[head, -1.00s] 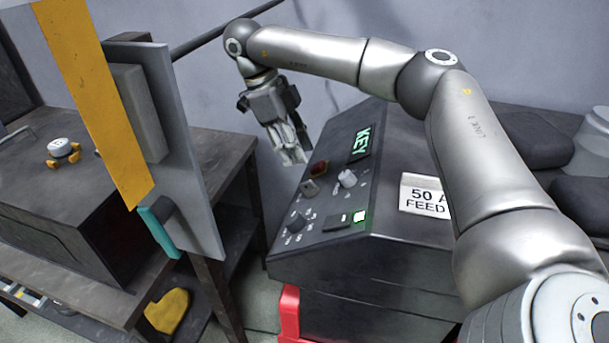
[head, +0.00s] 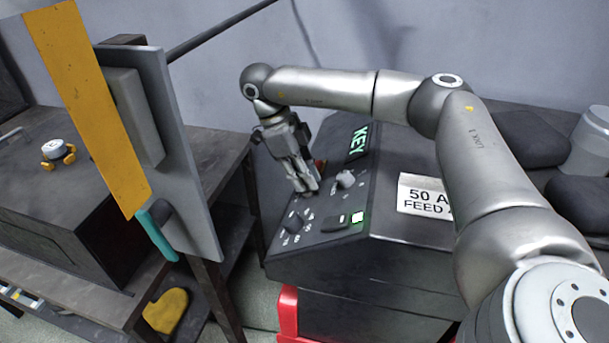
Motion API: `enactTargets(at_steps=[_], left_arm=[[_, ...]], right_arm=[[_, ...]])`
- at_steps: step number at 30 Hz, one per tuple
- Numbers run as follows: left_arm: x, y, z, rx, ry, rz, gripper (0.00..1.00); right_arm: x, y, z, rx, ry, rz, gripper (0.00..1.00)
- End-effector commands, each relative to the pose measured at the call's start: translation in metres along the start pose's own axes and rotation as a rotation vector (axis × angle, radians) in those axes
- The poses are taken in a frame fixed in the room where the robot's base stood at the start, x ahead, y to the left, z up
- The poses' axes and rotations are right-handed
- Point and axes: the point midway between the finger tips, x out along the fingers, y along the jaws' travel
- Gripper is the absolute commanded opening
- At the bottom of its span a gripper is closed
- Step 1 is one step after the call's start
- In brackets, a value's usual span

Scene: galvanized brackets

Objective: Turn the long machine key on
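The dark control console (head: 330,262) stands in the middle of the head view, with a lit green KEY sign (head: 359,141) on its sloped face. My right gripper (head: 306,186) points down at the upper left part of the control panel. Its fingertips are at the spot of a small grey key-like switch and hide it. I cannot tell whether the fingers touch or grip that switch, or how far apart they are. My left gripper is not in view.
A grey round knob (head: 346,179) sits just right of the fingers. A rotary dial (head: 294,226) and a lit green button (head: 358,217) are lower on the panel. A grey upright panel with a yellow strip (head: 88,110) stands at left.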

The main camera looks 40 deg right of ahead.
Motion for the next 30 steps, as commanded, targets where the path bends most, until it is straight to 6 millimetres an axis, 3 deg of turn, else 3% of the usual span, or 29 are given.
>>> enactTargets(at_steps=[16,30], left_arm=[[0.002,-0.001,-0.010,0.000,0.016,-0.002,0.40],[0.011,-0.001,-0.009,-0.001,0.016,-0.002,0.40]], right_arm=[[0.000,0.001,0.001,0.055,-0.001,-0.016,0.00],[0.001,0.008,0.003,0.412,-0.002,-0.119,0.00]])
